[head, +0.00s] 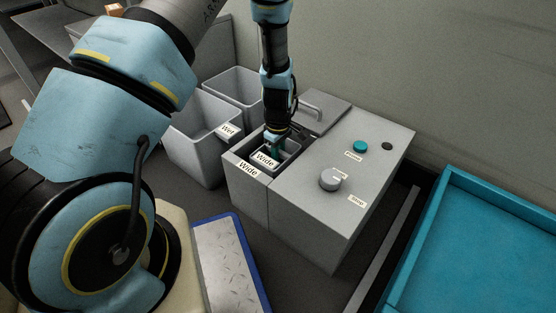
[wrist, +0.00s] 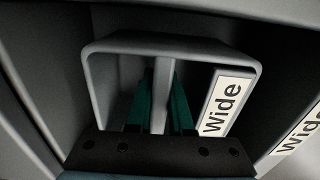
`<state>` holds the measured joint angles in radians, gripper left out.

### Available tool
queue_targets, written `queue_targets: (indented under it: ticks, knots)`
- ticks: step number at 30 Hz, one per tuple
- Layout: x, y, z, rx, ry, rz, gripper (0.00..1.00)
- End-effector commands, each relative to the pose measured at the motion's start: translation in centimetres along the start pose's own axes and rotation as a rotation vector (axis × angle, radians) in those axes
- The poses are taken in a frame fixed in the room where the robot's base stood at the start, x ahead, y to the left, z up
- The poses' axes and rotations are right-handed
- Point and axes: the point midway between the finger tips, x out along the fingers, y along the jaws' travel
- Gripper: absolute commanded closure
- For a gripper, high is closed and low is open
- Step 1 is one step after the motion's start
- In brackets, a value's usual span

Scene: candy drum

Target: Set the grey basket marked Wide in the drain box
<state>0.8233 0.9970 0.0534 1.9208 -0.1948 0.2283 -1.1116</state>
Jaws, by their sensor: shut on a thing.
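The grey basket marked Wide (head: 289,155) sits down inside the opening of the grey drain box (head: 240,185), whose front wall also carries a Wide label. In the wrist view the basket's rim (wrist: 170,45) and its Wide label (wrist: 222,103) fill the middle, with the box's dark walls around it. My gripper (head: 272,150) points down into the basket. Its green fingers (wrist: 160,105) are shut on the basket's central divider. The basket's underside is hidden, so I cannot tell whether it rests on the bottom.
A grey bin marked Wet (head: 195,140) stands left of the box, with another grey bin (head: 233,88) behind. The box top has a knob (head: 330,179) and a teal button (head: 360,147). A blue tray (head: 480,240) lies at right. A metal plate (head: 228,260) is in front.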

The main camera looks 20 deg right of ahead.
Motion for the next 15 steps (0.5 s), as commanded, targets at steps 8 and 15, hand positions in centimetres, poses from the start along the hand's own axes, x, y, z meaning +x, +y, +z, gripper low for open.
queue_targets:
  ticks: [8,15]
  knots:
    - [0.2,-0.02,-0.01,0.001,0.0,0.0,0.76]
    - [0.18,-0.02,-0.01,0.001,0.0,0.0,0.51]
